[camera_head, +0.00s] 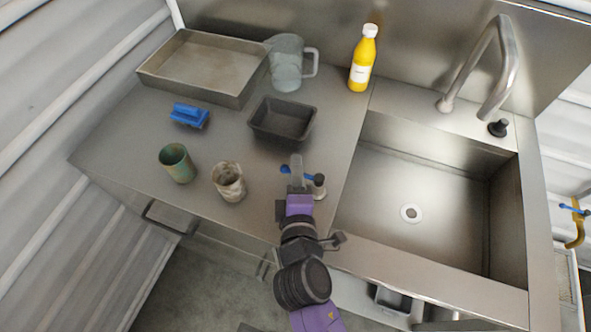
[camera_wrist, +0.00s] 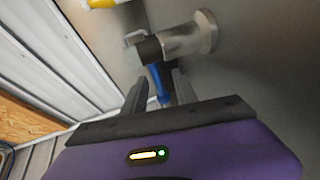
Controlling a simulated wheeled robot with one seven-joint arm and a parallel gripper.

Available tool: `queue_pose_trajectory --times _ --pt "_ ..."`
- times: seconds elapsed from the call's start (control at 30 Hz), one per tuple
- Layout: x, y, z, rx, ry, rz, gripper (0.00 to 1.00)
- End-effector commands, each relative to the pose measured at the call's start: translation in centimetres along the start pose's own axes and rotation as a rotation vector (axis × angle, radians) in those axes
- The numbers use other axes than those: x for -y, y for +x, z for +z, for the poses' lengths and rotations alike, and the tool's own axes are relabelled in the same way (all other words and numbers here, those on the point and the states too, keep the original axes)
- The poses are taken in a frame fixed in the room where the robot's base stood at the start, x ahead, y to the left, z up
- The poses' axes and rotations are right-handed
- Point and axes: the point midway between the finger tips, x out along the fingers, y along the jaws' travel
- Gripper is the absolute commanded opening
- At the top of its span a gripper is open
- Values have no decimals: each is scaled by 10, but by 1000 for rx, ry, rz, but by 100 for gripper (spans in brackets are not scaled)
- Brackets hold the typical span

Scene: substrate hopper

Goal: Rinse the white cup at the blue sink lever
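A whitish, stained cup (camera_head: 229,181) stands upright on the steel counter, left of my gripper. A blue lever (camera_head: 285,170) shows beside my gripper (camera_head: 297,168), on a small metal fitting (camera_head: 319,187) at the counter's front, left of the sink (camera_head: 432,205). In the wrist view the blue lever (camera_wrist: 160,84) lies between the two dark fingers of my gripper (camera_wrist: 158,92), below the metal fitting (camera_wrist: 190,36). The fingers are apart, with gaps beside the lever; contact cannot be told. My gripper holds no cup.
A green cup (camera_head: 176,163), a blue brush-like item (camera_head: 189,115), a dark tin (camera_head: 283,119), a large metal tray (camera_head: 160,75), a clear jug (camera_head: 287,65) and a yellow bottle (camera_head: 362,62) stand on the counter. A tall faucet (camera_head: 500,70) rises behind the sink. Another blue lever (camera_head: 571,208) is at far right.

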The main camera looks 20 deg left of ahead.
Motion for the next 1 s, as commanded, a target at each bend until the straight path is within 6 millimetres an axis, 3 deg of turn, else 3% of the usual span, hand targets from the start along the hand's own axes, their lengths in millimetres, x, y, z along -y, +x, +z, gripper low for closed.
queue_pose_trajectory --times 0.03,0.17,0.2,1.0 --pt "0 0 0 0 0 0 26" --pt "0 0 0 0 0 0 1" --pt "0 0 0 0 0 0 0" --pt "0 -1 0 -1 0 -1 0"
